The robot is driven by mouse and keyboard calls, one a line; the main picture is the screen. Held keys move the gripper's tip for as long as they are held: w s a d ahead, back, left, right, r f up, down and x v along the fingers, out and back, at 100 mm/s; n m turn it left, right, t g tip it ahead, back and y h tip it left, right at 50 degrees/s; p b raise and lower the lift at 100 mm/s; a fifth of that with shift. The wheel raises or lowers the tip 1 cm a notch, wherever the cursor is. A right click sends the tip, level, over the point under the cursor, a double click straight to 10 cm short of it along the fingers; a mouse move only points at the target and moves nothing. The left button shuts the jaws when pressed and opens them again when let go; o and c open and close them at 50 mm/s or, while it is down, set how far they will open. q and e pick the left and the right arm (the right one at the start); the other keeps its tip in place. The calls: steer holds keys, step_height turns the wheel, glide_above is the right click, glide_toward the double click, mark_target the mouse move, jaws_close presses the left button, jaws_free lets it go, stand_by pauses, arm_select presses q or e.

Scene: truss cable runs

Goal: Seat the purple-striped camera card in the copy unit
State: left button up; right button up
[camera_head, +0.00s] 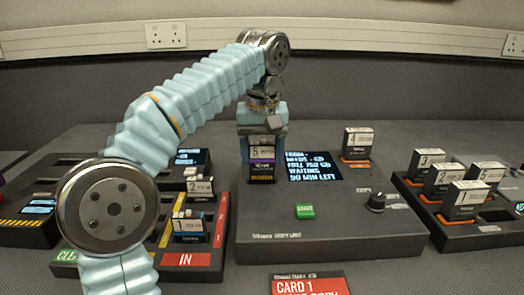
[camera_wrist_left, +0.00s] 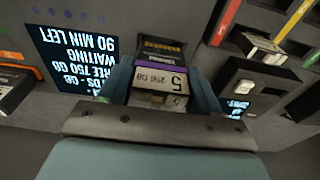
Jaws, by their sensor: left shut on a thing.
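The purple-striped camera card (camera_head: 262,169) stands upright at the left part of the copy unit (camera_head: 335,238). Its white label reads 5, and the wrist view shows 256 GB on the card (camera_wrist_left: 158,80) with the purple band beside the label. My left gripper (camera_head: 262,143) is shut on the card from above; in the wrist view its fingers (camera_wrist_left: 160,88) flank the card. The card's lower end meets the unit's top in the picture, but I cannot tell how deep it sits. The unit's screen (camera_head: 309,166) shows WAITING and 90 MIN LEFT. My right gripper is not in view.
The unit carries a green button (camera_head: 305,211), a black knob (camera_head: 376,202) and a card marked 4 (camera_head: 357,143) at its back right. A rack (camera_head: 480,236) with several cards stands at right. A tray with a red IN plate (camera_head: 186,260) stands at left, partly behind my arm.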

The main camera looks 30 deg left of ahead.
mark_target(262, 177)
arm_select(q)
steer(key=shift+f+p, duration=0.15)
steer(key=shift+p, duration=0.15)
stand_by(0.8)
steer(key=shift+f+b, duration=0.5)
steer(key=shift+f, duration=1.05)
stand_by(1.8)
steer(key=o, duration=1.1)
steer(key=shift+o, duration=0.9)
steer(key=shift+r, duration=0.1)
step_height(262, 177, up, 2)
steer(key=shift+r+p, duration=0.15)
steer(key=shift+p, duration=0.4)
steer(key=shift+r, duration=2.5)
